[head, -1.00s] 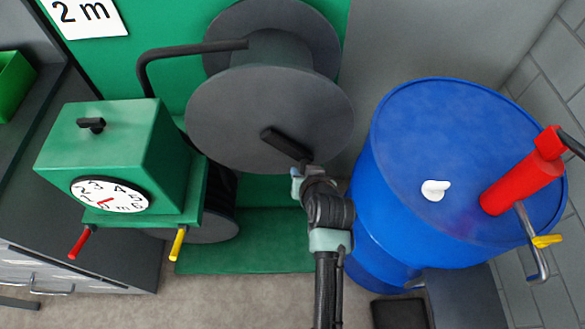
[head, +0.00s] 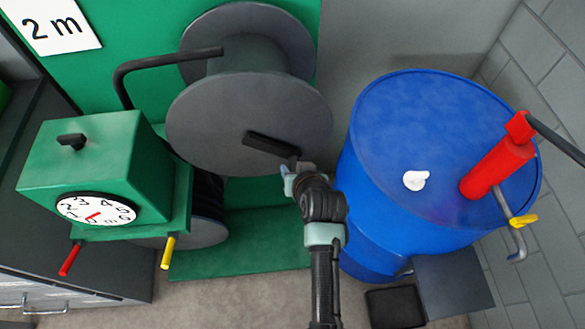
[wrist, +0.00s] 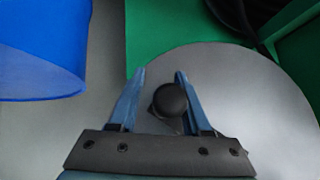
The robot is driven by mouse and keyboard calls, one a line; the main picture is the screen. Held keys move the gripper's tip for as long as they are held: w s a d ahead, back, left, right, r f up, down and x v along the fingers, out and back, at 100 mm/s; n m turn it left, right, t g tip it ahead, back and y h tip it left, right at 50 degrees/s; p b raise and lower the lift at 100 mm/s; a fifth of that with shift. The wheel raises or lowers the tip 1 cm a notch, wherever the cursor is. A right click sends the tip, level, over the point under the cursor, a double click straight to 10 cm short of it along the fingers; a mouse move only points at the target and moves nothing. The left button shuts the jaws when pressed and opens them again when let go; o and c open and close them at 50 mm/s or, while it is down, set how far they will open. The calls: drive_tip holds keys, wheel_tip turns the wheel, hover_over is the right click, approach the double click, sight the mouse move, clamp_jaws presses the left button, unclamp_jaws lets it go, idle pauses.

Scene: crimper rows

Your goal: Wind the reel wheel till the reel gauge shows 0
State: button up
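The grey reel wheel (head: 225,110) stands at centre, with a dark crank bar (head: 270,145) on its face. My gripper (head: 291,181) is at the bar's lower right end. In the wrist view the fingers (wrist: 158,85) stand apart on both sides of the round black crank knob (wrist: 170,99). A gap shows between the left finger and the knob; the right finger is close to it, and contact cannot be told. The reel gauge (head: 96,209) is a white dial with a short red needle on the green box (head: 90,155). The needle's exact reading is too small to tell.
A blue drum (head: 430,120) with a red pump (head: 498,165) stands close right of my arm. A bent dark bar (head: 150,65) crosses left of the reel. Red (head: 70,258) and yellow (head: 168,252) handles hang under the gauge box. A "2 m" sign (head: 50,25) is upper left.

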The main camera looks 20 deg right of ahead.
drive_tip(key=shift+o, duration=0.8)
drive_tip(key=shift+a, duration=0.15)
drive_tip(key=v, duration=1.3)
